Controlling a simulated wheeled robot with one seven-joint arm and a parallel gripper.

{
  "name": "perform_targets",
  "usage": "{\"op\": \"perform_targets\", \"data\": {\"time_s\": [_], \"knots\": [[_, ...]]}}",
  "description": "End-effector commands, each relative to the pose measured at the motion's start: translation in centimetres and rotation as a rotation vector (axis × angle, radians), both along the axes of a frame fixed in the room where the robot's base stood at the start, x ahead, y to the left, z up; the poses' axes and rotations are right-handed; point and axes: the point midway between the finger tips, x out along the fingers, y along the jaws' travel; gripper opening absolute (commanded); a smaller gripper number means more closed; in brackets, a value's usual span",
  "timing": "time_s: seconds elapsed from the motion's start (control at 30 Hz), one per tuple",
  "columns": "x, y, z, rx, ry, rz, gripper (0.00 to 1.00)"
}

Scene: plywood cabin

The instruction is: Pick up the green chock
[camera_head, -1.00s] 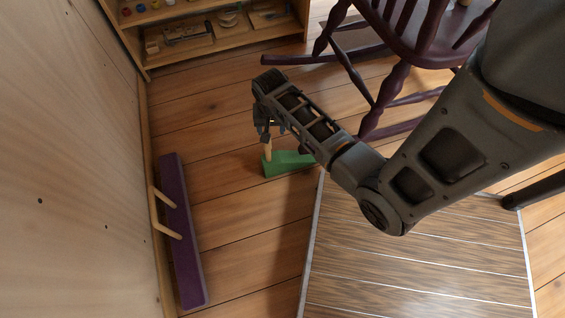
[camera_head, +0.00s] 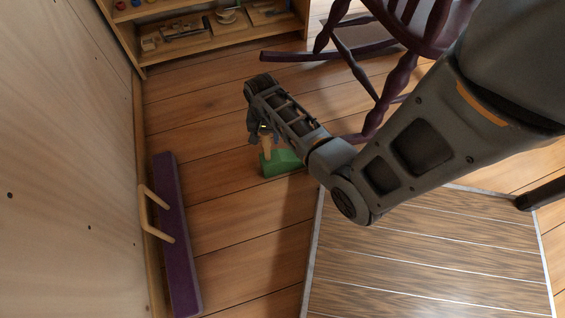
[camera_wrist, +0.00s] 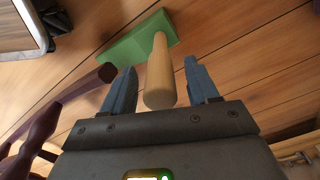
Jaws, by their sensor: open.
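The green chock (camera_head: 281,163) lies on the plank floor, partly hidden by my forearm in the head view. A light wooden peg handle rises from it. In the wrist view the green block (camera_wrist: 138,38) is beyond my fingers, and its wooden handle (camera_wrist: 160,75) points toward my gripper. My gripper (camera_wrist: 163,88) is open, with one blue-grey finger on each side of the handle's end and visible gaps on both sides. In the head view my gripper (camera_head: 263,138) is just above the chock.
A purple bar with a wooden handle (camera_head: 178,235) lies along the left wall. A dark red rocking chair (camera_head: 400,50) stands behind, its runner near the chock. A low shelf (camera_head: 215,42) is at the back. A striped panel (camera_head: 420,260) lies at the right front.

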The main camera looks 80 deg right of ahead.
Motion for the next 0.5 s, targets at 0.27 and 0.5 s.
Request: {"op": "perform_targets", "data": {"time_s": [0.27, 0.5], "knots": [[0.00, -0.02, -0.33, -0.001, -0.001, 0.000, 0.57], [0.00, -0.02, -0.33, -0.001, -0.001, 0.000, 0.34]]}}
